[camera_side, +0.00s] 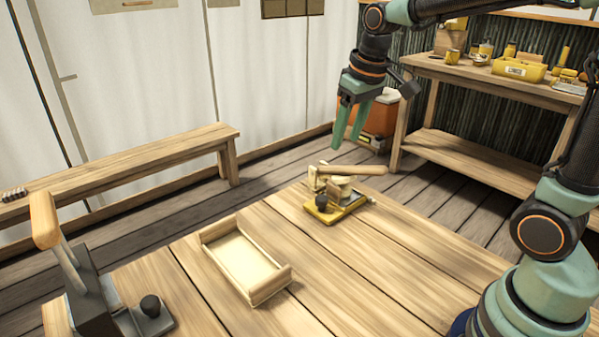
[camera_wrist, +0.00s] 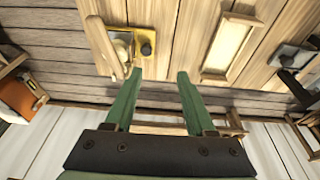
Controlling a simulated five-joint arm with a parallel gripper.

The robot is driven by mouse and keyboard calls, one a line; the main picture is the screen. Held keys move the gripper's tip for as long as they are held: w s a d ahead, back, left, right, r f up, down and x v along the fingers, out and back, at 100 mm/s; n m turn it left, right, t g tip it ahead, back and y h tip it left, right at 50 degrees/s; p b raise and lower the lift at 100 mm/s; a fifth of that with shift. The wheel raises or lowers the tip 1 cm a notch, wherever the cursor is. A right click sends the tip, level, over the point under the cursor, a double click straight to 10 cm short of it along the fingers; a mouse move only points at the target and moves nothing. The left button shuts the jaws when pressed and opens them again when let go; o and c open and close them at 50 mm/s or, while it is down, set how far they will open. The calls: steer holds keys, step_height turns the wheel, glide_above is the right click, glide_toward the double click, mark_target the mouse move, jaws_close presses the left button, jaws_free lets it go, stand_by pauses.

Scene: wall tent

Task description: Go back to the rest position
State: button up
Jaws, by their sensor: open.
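My gripper (camera_side: 350,122) hangs from my arm above the far edge of the wooden table, with its green fingers pointing down. In the wrist view my gripper (camera_wrist: 160,82) has its two fingers apart and nothing between them. It is clear of everything on the table. A yellow-based tool with a black knob (camera_side: 322,204) stands on the table below it, and a wooden-handled mallet (camera_side: 352,170) rests on or against this tool. The same tool also shows at the upper left of the wrist view (camera_wrist: 146,42).
An empty shallow wooden tray (camera_side: 243,262) lies mid-table. A dark metal device with a wooden handle (camera_side: 85,290) stands at the left. A bench (camera_side: 130,160) runs along the tent wall. A shelf table (camera_side: 470,80) and an orange box (camera_side: 383,113) stand behind. The table's right side is bare.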

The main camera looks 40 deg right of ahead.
steer(key=s+a+t, duration=0.2)
steer(key=s, duration=0.8)
steer(key=shift+s+a+f+t, duration=0.2)
steer(key=shift+a+f+t, duration=0.05)
steer(key=shift+f+t, duration=0.1)
